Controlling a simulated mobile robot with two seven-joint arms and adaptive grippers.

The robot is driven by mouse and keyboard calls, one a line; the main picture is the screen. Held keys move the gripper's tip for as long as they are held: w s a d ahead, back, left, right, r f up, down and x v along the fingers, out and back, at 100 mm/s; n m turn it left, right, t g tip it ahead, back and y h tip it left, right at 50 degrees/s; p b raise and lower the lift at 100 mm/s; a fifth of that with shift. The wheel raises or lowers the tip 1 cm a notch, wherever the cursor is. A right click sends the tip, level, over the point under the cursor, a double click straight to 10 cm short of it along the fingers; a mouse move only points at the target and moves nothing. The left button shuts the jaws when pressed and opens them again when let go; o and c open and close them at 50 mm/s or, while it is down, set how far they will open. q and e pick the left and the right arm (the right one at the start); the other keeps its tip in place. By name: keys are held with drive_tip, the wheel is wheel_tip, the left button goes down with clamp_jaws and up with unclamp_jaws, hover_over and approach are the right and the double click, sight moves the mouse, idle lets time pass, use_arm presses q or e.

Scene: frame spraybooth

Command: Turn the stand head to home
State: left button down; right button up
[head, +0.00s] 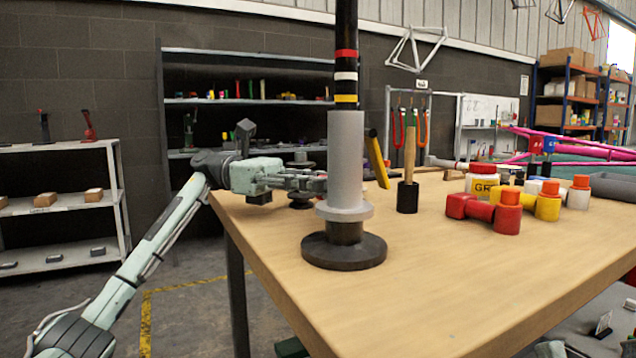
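The stand is upright near the table's left edge, on a round black base (344,250). A grey flanged sleeve (345,160) surrounds its black post (346,25), which carries red, white and yellow bands. A yellow bar (377,158) with a dark edge slants beside the sleeve's right side; I cannot tell how it is joined to the stand. My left gripper (308,181) points right at the sleeve's left side. Its fingertips end at the sleeve's edge or behind it, so contact and finger opening are unclear. My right gripper is not in view.
Red (483,212) and yellow (547,203) items and a white jar (482,180) sit further right. A dark spool-like object (300,190) is behind my gripper. The table front (450,275) is clear.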

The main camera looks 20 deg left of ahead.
use_arm(q)
drive_tip(key=shift+w+d, duration=0.25)
drive_tip(key=shift+w, duration=0.3)
idle(0.4)
drive_tip(key=c, duration=1.4)
unclamp_jaws()
drive_tip(key=shift+o, duration=0.4)
drive_tip(key=a, duration=1.2)
drive_tip(key=shift+w, duration=0.3)
